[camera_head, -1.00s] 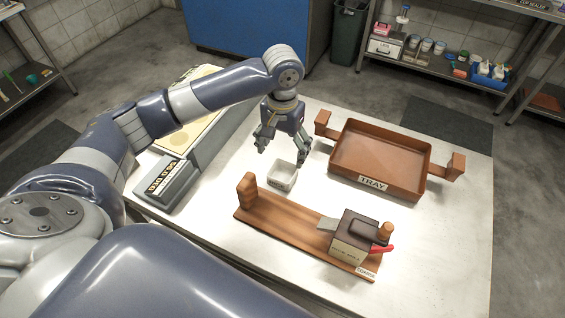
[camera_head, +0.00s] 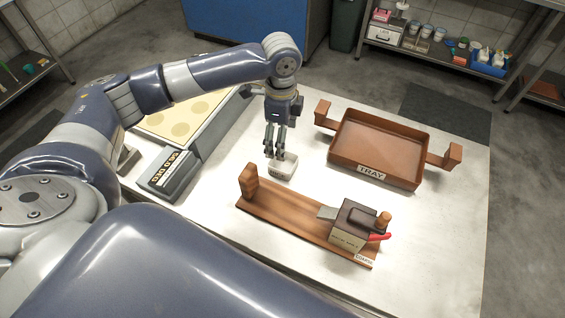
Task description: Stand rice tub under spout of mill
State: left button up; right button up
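The rice tub (camera_head: 285,171), a small white open box with a label on its front, sits on the white table behind the wooden board (camera_head: 285,216). The mill (camera_head: 352,226) is a dark-topped box with a pale labelled front and a red handle, at the right end of the board. Its grey spout (camera_head: 327,212) points left over the board. My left gripper (camera_head: 275,156) points down at the tub's back left rim. Its fingers look close together, but whether they grip the rim is unclear. My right gripper is out of view.
A brown tray (camera_head: 385,150) with two handles stands at the back right. A wooden post (camera_head: 248,182) rises at the board's left end. A grey device with a label (camera_head: 167,176) sits at the left. Table is bare right of the board.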

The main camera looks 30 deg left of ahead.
pick_arm(q)
jog(key=m, duration=0.2)
jog(key=p, duration=0.1)
send_over(280, 167)
notch_tip(280, 167, down, 6)
jog(key=shift+d+r, duration=0.1)
notch_tip(280, 167, down, 4)
jog(key=shift+f+p, duration=0.15)
jog(key=shift+p, duration=0.65)
jog(key=shift+f, duration=0.5)
jog(key=c, duration=1)
jog(key=shift+r, duration=0.1)
